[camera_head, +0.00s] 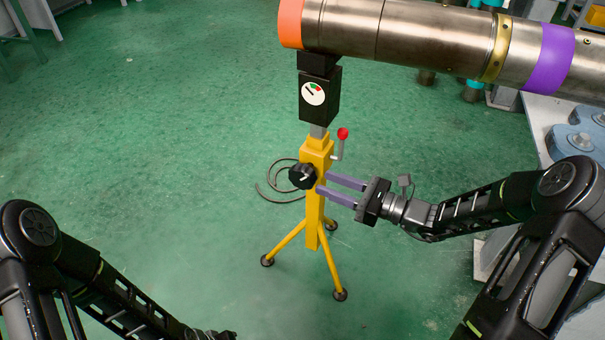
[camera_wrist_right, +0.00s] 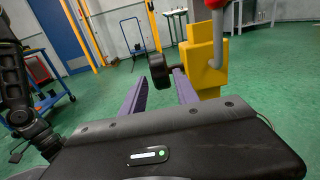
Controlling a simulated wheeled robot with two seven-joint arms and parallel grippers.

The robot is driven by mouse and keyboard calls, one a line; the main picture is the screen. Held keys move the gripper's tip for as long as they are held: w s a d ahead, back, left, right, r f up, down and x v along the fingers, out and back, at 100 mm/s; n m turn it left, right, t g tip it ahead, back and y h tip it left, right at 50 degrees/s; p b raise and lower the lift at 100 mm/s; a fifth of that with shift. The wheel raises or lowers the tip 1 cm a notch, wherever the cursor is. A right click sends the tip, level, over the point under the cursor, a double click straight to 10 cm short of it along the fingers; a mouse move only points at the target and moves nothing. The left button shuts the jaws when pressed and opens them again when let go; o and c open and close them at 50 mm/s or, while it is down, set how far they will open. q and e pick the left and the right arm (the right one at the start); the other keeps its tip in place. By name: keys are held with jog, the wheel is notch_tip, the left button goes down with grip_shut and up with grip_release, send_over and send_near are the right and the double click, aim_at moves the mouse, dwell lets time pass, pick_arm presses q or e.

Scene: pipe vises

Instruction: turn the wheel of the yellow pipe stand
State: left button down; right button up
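The yellow pipe stand (camera_head: 318,160) stands upright on tripod legs in the middle of the head view. Its black knobbed wheel (camera_head: 302,176) is on the post's left side. A crank with a red ball (camera_head: 342,134) sticks out at the right. The wheel also shows in the right wrist view (camera_wrist_right: 159,70), beyond and roughly between the fingertips. My right gripper (camera_head: 324,184) is open, its purple fingers apart and pointing left at the post near wheel height. Contact cannot be told. My left gripper (camera_head: 212,335) is only partly visible at the bottom edge; its fingers are hidden.
A large metal pipe (camera_head: 420,38) with orange, yellow and purple bands lies above the stand's black gauge block (camera_head: 319,95). A dark coiled hose (camera_head: 272,186) lies on the floor behind the post. Green floor is free at the left. A table (camera_head: 545,112) stands at the right.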

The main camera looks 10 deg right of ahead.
aim_at(302, 175)
jog(key=b+x, duration=0.2)
jog(key=x, duration=0.5)
jog(key=shift+a+f, duration=0.1)
jog(key=shift+f, duration=0.05)
jog(key=shift+w+a+b, duration=0.25)
jog(key=shift+b, duration=0.05)
jog(key=shift+c, duration=0.5)
grip_shut()
